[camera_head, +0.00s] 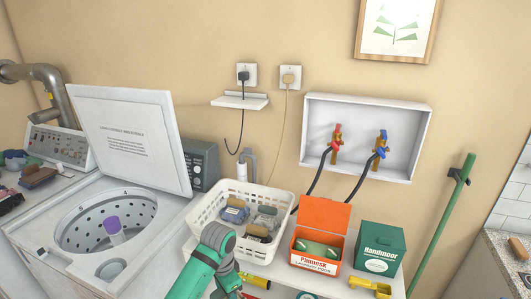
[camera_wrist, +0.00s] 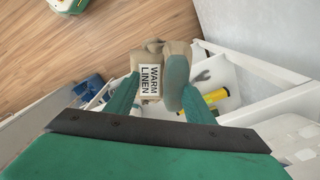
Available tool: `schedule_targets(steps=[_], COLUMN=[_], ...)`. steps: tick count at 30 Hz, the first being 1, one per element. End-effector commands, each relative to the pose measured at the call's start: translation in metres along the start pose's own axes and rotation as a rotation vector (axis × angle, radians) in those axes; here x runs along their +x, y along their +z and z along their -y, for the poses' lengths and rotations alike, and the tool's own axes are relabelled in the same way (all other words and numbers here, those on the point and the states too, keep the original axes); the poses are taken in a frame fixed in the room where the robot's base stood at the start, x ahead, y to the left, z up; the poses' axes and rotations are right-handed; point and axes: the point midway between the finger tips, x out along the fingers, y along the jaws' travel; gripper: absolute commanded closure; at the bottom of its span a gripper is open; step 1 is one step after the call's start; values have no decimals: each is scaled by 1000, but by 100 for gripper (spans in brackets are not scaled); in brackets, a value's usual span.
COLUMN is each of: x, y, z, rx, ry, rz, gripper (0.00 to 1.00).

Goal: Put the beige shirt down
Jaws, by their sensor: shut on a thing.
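In the wrist view my gripper (camera_wrist: 160,98) is shut on a beige cloth bundle, the beige shirt (camera_wrist: 145,60), held between its two green fingers. The bundle has a white label reading "WARM LINEN", and its right side shows a teal patch. It is in the air above a white open-topped space. In the head view my green arm reaches down past the bottom edge, and the shirt cannot be made out there.
A white basket (camera_head: 199,213) with several bundles stands beside an open-lidded washer (camera_head: 30,227). An orange box (camera_head: 322,217) and a green box (camera_head: 380,250) stand to its right. Below my gripper lie a yellow flashlight (camera_wrist: 213,97), a wrench (camera_wrist: 201,76) and blue items (camera_wrist: 90,88).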

Motion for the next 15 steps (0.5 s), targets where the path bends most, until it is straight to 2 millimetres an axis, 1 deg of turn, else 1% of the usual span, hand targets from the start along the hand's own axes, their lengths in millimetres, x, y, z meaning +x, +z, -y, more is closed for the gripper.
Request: schedule_targets(steps=[1,3,8,15], x=[17,38,85,149], y=[-5,-9,-19,-32], z=[-6,-12,-31,-70], rx=[-56,-144,-334,-597], ry=[7,7,8,8], rz=[-3,-2,-1,-1], gripper=[99,99,99,99])
